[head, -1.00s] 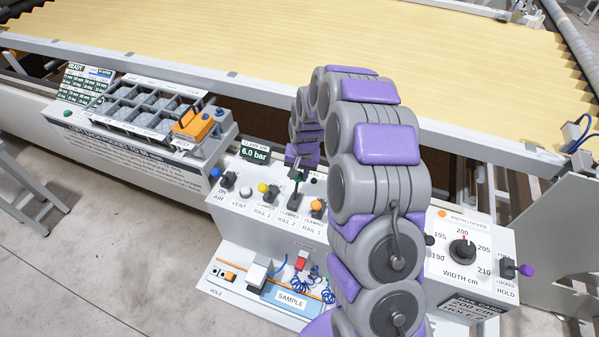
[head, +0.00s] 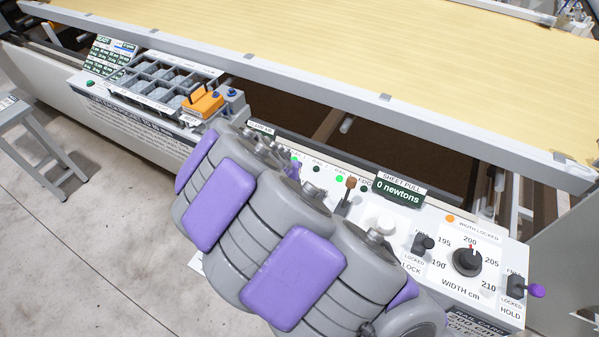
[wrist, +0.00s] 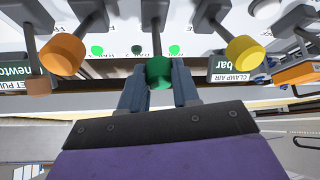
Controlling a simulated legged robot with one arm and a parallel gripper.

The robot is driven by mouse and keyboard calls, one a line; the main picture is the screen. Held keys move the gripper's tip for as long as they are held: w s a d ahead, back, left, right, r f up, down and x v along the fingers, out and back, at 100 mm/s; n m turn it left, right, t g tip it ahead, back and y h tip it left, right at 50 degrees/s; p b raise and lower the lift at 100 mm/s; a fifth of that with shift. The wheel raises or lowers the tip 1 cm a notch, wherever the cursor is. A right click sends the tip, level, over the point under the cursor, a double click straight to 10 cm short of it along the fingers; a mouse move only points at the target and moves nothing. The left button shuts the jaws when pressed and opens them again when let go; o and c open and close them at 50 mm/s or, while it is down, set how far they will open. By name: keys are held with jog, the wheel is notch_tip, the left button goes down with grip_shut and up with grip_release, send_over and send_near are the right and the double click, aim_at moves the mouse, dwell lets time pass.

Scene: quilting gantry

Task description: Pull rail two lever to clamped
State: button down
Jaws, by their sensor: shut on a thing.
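In the wrist view the rail two lever, a dark stem with a green knob (wrist: 159,71), stands between the yellow knob of rail one (wrist: 246,52) and the orange knob of rail three (wrist: 63,54). My gripper (wrist: 160,86) is shut on the green knob, one grey finger on each side. The middle lamp (wrist: 137,50) above the rail levers is dark, and the lamps on either side (wrist: 97,50) are lit green. In the head view my arm hides the rail levers and the gripper.
In the head view a brown-knobbed lever (head: 347,190), the sheet pull display (head: 400,187) reading 0 newtons, and the width dial (head: 467,261) lie to the right of the arm. An orange block (head: 204,102) sits by the tray (head: 150,75) at left. Pale fabric lies behind.

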jog(key=s+b, duration=0.1)
jog(key=s+a+f+b, duration=0.1)
jog(key=s+b, duration=0.1)
jog(key=b, duration=0.1)
jog(key=shift+a+f+t+h, duration=0.35)
jog(key=shift+f+t+h, duration=0.05)
dwell(0.5)
jog(key=c, duration=1.1)
grip_release()
jog(key=shift+s, duration=0.1)
jog(key=shift+o, duration=1.4)
jog(key=shift+a, duration=0.4)
jog(key=shift+d, duration=0.1)
jog(key=shift+d+r, duration=0.1)
